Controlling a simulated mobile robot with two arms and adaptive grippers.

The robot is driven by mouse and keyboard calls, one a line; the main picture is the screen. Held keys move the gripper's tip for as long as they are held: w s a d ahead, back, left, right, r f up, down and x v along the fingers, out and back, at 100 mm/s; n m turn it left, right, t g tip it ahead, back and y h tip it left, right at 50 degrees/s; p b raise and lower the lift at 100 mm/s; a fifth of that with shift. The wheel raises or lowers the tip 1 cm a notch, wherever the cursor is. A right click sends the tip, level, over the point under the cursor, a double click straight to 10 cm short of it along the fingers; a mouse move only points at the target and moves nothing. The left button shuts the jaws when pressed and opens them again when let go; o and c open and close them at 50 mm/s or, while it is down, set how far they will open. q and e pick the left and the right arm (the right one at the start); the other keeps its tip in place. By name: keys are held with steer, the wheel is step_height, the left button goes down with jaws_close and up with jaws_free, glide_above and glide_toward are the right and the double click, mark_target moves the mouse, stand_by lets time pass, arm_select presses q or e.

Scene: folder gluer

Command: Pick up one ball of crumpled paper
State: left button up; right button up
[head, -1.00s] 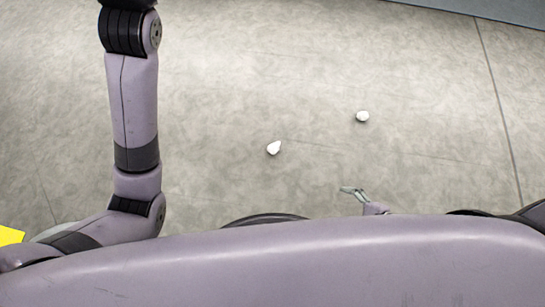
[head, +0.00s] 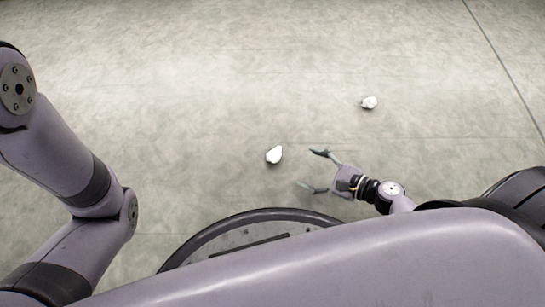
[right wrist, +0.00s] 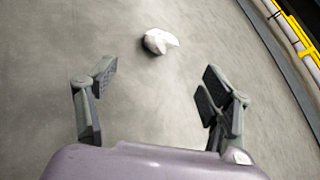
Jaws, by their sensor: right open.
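Two white balls of crumpled paper lie on the grey floor in the head view. The nearer paper ball (head: 274,155) is left of my right gripper (head: 315,171); the farther paper ball (head: 369,102) is up and to the right. My right gripper is open and empty, its fingers pointing left toward the nearer ball but apart from it. In the right wrist view, a paper ball (right wrist: 160,41) lies beyond the open fingertips (right wrist: 157,80), roughly between them in line. My left arm shows at the left of the head view, but its gripper is out of view.
The concrete floor (head: 200,70) around the balls is clear. My round base edge is close below the nearer ball. The right wrist view shows a yellow structure (right wrist: 300,38) at the upper right, beside a dark curved edge.

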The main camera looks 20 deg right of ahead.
mark_target(279, 154)
steer(key=b+x, duration=0.1)
steer(key=x, duration=0.4)
steer(key=shift+f+b, duration=0.1)
steer(key=shift+b, duration=0.3)
steer(key=x, duration=0.1)
steer(key=b+x, duration=0.1)
steer(key=x, duration=0.1)
steer(key=b+x, duration=0.1)
steer(key=x, duration=0.1)
steer(key=shift+w+a+r, duration=0.15)
steer(key=shift+w+r, duration=0.1)
steer(key=shift+r, duration=0.1)
steer(key=shift+w+a+f, duration=0.15)
steer(key=shift+w+a, duration=0.15)
steer(key=shift+w, duration=0.05)
steer(key=shift+c, duration=0.4)
steer(key=c, duration=0.9)
steer(key=shift+o, duration=0.2)
